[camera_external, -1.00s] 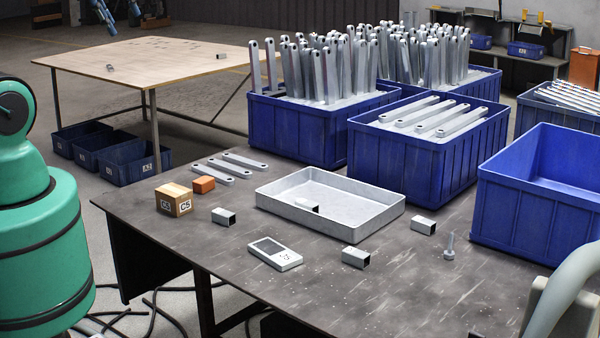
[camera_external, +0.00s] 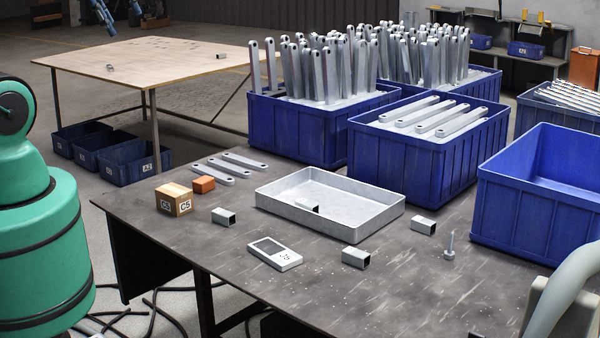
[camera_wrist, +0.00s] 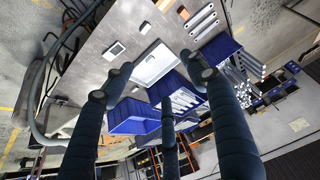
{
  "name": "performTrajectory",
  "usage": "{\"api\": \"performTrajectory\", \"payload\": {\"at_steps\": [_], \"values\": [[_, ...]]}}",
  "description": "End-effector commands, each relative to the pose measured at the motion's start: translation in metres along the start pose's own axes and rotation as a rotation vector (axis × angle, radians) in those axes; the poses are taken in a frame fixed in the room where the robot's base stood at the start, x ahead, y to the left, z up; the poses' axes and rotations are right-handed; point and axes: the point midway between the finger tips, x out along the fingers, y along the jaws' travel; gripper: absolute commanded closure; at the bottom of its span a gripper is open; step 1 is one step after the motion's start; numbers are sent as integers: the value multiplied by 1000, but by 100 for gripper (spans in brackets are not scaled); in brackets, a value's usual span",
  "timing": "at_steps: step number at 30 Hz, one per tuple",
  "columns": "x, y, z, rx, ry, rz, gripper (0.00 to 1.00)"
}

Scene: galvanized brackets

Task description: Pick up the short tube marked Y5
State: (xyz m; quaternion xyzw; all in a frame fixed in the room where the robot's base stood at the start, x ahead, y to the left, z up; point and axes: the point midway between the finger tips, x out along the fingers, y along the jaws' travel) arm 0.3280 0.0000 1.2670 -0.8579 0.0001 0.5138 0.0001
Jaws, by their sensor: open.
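Several short grey square tubes lie on the dark workbench: one at the left (camera_external: 223,217), one at the front (camera_external: 356,258), one right of the tray (camera_external: 424,226). Another tube (camera_external: 308,207) is inside the shallow metal tray (camera_external: 380,217). I cannot read Y5 on any of them. In the wrist view, tubes (camera_wrist: 116,49) and (camera_wrist: 145,27) lie beyond the fingers. My gripper (camera_wrist: 154,86) has its dark fingers spread, open and empty, above the bench. The gripper is not clearly seen in the external view.
A grey device (camera_external: 275,254), cardboard box (camera_external: 174,200), orange block (camera_external: 203,185), flat brackets (camera_external: 228,168) and upright bolt (camera_external: 450,246) stand or lie on the bench. Blue bins (camera_external: 430,155) line its far side, an empty one (camera_external: 540,190) at right. The front right bench is mostly clear.

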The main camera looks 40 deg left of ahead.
Motion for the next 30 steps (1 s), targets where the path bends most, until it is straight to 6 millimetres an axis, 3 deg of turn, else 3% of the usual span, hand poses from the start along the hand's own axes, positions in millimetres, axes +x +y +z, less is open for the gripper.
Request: {"api": "performTrajectory", "payload": {"at_steps": [8,14,23,30], "values": [[6,6,-14,43,-17,9,43],[20,22,-44,142,-49,31,43],[62,63,-98,343,-112,75,43],[105,105,-134,506,-157,113,43]]}}
